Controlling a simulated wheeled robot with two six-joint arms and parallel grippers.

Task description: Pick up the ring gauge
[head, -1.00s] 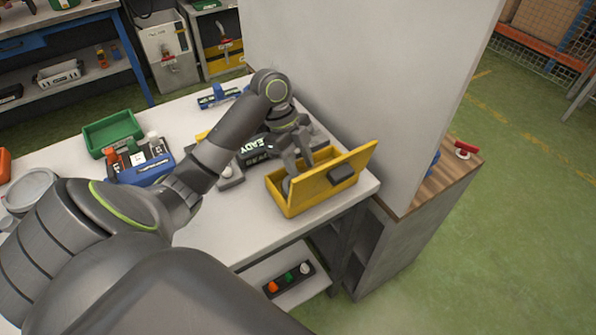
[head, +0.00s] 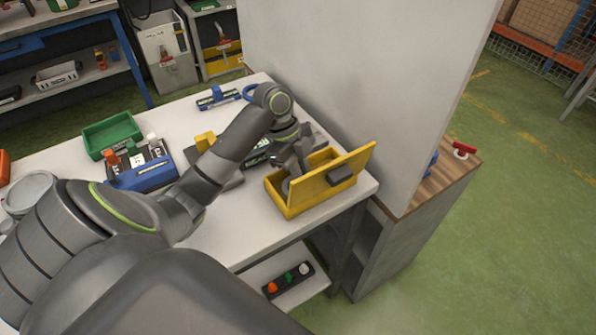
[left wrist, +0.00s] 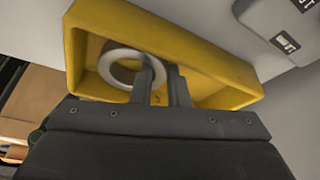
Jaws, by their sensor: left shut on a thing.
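The ring gauge is a pale grey ring (left wrist: 112,72) inside the yellow box (left wrist: 215,95) in the left wrist view. In the head view the yellow box (head: 310,204) stands open at the table's right corner, its lid tilted up. My left gripper (head: 296,177) reaches down into this box. In the left wrist view the fingers of my left gripper (left wrist: 163,80) are close together and shut on the ring's right rim. Part of the ring is hidden behind a finger. My right gripper is not in view.
A grey wall panel (head: 365,90) rises right behind the box. A blue-handled tool (head: 218,98) lies at the back. The table front is clear.

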